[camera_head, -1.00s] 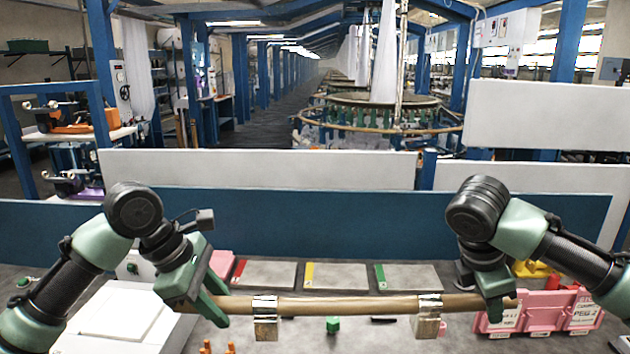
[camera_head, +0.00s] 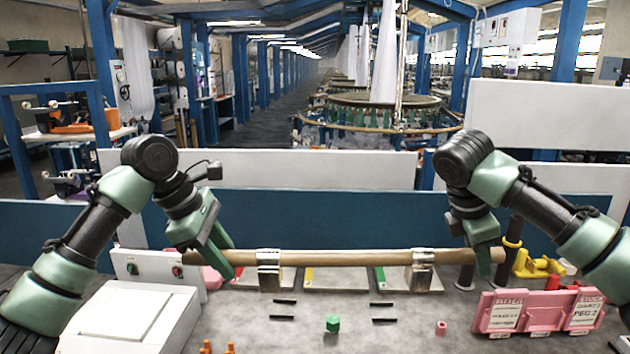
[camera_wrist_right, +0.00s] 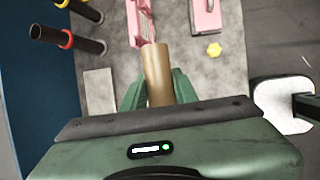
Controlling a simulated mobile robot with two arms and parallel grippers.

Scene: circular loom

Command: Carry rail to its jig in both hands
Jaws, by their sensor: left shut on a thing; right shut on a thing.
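The rail (camera_head: 340,258) is a long brown rod held level above the table, running left to right. Two shiny metal brackets, a left one (camera_head: 268,270) and a right one (camera_head: 421,272), line up with it; I cannot tell whether they are fixed to it. My left gripper (camera_head: 222,262) is shut on the rail near its left end. My right gripper (camera_head: 484,260) is shut on it near its right end. In the right wrist view the rail's end (camera_wrist_right: 157,75) sticks out between the green fingers. I cannot make out the jig for certain.
A white box (camera_head: 130,325) and a switch panel (camera_head: 150,270) are at the left. Dark posts (camera_head: 512,245) stand behind at right.

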